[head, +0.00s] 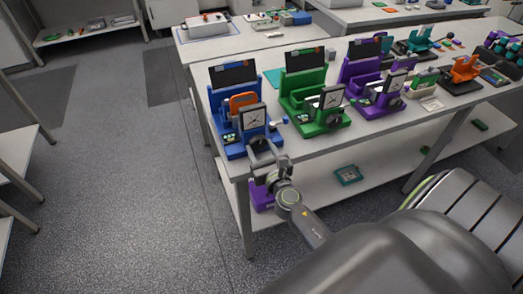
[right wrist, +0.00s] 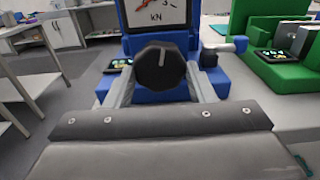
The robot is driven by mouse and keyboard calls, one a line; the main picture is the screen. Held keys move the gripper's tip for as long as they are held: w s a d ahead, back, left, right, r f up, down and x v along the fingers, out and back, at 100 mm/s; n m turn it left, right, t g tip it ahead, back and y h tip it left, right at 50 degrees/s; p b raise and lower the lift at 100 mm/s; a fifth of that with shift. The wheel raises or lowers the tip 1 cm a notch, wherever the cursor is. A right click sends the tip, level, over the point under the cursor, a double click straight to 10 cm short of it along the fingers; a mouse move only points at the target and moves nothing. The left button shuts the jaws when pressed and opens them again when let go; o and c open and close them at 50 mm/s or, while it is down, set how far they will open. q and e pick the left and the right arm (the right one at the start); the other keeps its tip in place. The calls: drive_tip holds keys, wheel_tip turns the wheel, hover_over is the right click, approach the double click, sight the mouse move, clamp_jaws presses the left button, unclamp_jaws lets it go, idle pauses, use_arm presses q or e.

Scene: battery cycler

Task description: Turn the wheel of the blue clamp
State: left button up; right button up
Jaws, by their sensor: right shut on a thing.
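The blue clamp (head: 222,118) stands at the near left end of the bench, with a dark screen, an orange part and a square dial gauge (head: 253,116). In the right wrist view the gauge (right wrist: 155,12) sits just above a black round wheel (right wrist: 160,66) with a pale mark on its face. My right gripper (head: 262,150) reaches the front of the clamp. Its two fingers (right wrist: 160,85) lie on either side of the wheel and are shut on it. The wheel is hard to make out in the head view. My left gripper is not in view.
A green clamp (head: 305,100) and a purple clamp (head: 372,100) stand to the right on the same bench. A lower shelf (head: 310,190) holds a teal box. Open floor lies left.

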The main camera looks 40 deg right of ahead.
drive_tip(key=m+b, duration=0.1)
drive_tip(key=m, duration=0.3)
drive_tip(key=shift+a+m, duration=0.1)
drive_tip(key=shift+m, duration=0.2)
drive_tip(key=m+b, duration=0.1)
drive_tip(key=m, duration=0.2)
drive_tip(key=shift+m, duration=0.3)
drive_tip(key=m+b, duration=0.1)
drive_tip(key=m, duration=0.3)
drive_tip(key=shift+m, duration=0.3)
drive_tip(key=m+b, duration=0.1)
drive_tip(key=m, duration=0.2)
drive_tip(key=shift+a+m+b, duration=0.1)
drive_tip(key=shift+m+b, duration=0.2)
drive_tip(key=shift+b, duration=0.05)
drive_tip(key=m+b, duration=0.1)
drive_tip(key=m, duration=0.3)
drive_tip(key=shift+r+b, duration=0.1)
drive_tip(key=shift+b, duration=0.3)
drive_tip(key=m+b, duration=0.1)
drive_tip(key=m, duration=0.3)
drive_tip(key=shift+b, duration=0.35)
drive_tip(key=m+b, duration=0.1)
drive_tip(key=m, duration=0.3)
drive_tip(key=shift+r+b, duration=0.1)
drive_tip(key=shift+b, duration=0.25)
drive_tip(key=shift+m+b, duration=0.45)
drive_tip(key=shift+m, duration=1.25)
